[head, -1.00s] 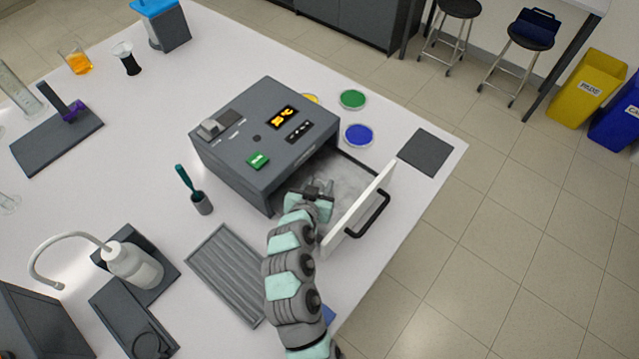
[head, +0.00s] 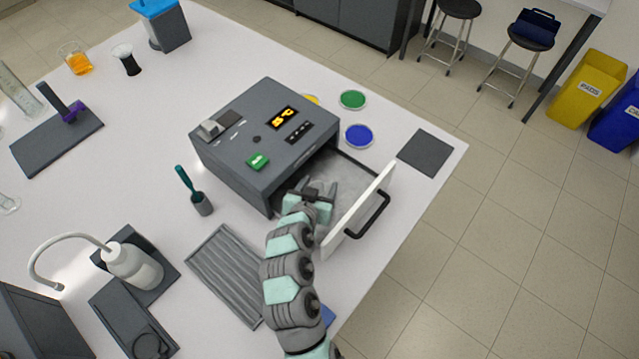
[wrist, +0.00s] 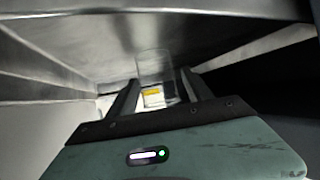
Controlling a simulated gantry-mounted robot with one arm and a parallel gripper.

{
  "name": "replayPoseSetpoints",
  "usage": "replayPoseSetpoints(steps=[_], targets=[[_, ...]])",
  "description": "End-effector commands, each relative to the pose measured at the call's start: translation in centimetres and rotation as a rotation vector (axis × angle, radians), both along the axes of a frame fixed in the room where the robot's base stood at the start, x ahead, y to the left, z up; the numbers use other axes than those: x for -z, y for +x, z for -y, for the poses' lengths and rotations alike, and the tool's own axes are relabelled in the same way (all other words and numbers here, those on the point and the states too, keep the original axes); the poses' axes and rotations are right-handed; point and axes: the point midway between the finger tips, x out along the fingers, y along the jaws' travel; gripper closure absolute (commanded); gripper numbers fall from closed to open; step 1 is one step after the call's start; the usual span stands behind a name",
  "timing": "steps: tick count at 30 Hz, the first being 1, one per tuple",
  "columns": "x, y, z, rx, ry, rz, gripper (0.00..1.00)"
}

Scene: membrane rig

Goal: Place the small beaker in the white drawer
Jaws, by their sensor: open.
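The white drawer (head: 360,208) is pulled out of the dark grey box on the table, and its inside is light grey. My gripper (head: 318,187) is inside the drawer space, near the box opening. In the wrist view the small beaker (wrist: 154,66), clear glass with a yellow mark low on it, stands inside the drawer between the fingertips of my gripper (wrist: 155,85). The fingers are apart, one on each side of it; contact cannot be made out. In the head view the beaker cannot be made out.
The grey box (head: 265,140) rises just behind my gripper. The black drawer handle (head: 370,216) sticks out at the front. A ribbed grey tray (head: 228,272) lies to the left of my arm. Blue (head: 359,136) and green (head: 352,100) dishes lie behind the drawer.

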Motion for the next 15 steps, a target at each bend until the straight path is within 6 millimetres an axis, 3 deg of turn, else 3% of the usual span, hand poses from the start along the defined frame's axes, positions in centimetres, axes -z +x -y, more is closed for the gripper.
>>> replayPoseSetpoints(steps=[15], targets=[[-4.5, -7.8, -1.9, -0.004, 0.001, 0.005, 0.41]])
